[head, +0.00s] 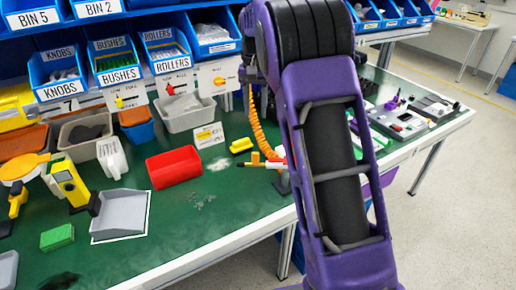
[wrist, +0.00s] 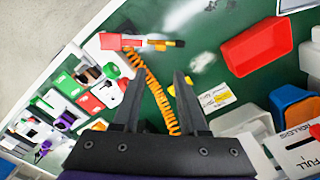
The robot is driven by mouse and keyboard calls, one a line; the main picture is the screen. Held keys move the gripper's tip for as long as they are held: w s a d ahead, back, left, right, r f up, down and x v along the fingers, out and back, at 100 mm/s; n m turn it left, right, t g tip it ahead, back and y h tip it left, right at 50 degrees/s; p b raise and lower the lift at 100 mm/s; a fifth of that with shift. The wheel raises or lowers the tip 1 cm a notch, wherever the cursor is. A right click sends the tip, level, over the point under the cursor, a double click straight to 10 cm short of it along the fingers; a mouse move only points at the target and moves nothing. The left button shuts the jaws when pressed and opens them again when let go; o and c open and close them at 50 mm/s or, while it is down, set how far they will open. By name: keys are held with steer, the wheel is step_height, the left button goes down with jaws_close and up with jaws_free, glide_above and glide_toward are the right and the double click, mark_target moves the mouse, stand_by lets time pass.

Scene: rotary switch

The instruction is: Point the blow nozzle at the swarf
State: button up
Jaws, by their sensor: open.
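In the head view my arm hides the gripper. A scatter of grey specks, likely the swarf (head: 201,200), lies on the bench in front of the red tray.
A red tray (head: 174,167) and a grey dustpan (head: 120,213) stand left of the nozzle. Blue bins (head: 58,70) line the back. Bare bench lies left of the nozzle.

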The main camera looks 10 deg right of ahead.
mark_target(255, 153)
step_height(255, 153, down, 17)
steer(key=shift+r+b, duration=0.1)
steer(key=shift+b, duration=0.55)
jaws_close()
stand_by(1.1)
